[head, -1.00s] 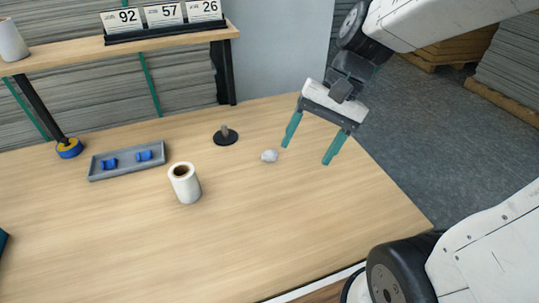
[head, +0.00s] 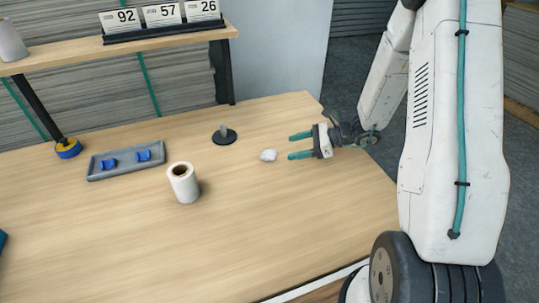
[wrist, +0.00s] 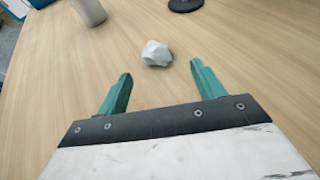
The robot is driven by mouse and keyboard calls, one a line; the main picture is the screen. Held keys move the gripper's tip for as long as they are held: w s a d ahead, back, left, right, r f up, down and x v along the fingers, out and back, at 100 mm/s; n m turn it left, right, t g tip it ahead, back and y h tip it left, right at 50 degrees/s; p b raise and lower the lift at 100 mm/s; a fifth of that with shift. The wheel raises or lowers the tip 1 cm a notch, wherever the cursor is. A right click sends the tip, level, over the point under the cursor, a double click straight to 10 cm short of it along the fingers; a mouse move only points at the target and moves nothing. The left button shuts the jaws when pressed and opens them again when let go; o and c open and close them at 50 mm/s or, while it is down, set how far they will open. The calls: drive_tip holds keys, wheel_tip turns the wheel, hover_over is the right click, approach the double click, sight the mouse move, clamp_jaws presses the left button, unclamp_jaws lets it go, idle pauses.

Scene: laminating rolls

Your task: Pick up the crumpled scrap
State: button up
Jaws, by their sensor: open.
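The crumpled scrap (head: 268,155) is a small white wad lying on the wooden table, right of the white roll. It also shows in the wrist view (wrist: 157,53), just beyond the fingertips and roughly midway between them. My gripper (head: 291,146) is open and empty, with teal fingers pointing left toward the scrap. In the wrist view my gripper (wrist: 160,72) has one finger at each side, and the scrap lies ahead of them, not between them. The whole top of the scrap is visible.
A white roll (head: 184,184) stands left of the scrap. A black disc with a short peg (head: 224,135) is behind it. A grey tray (head: 127,171) with blue pieces and a blue-yellow tape roll (head: 68,148) are further left. The table front (head: 250,240) is clear.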

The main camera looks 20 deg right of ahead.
sight(274, 152)
drive_tip(key=shift+w+a+f, duration=0.2)
drive_tip(key=shift+a+f, duration=0.1)
drive_tip(key=x, duration=0.7)
drive_tip(key=shift+s+a+r, duration=0.2)
drive_tip(key=shift+s+r, duration=0.05)
drive_tip(key=shift+r, duration=0.05)
drive_tip(key=c, duration=1.1)
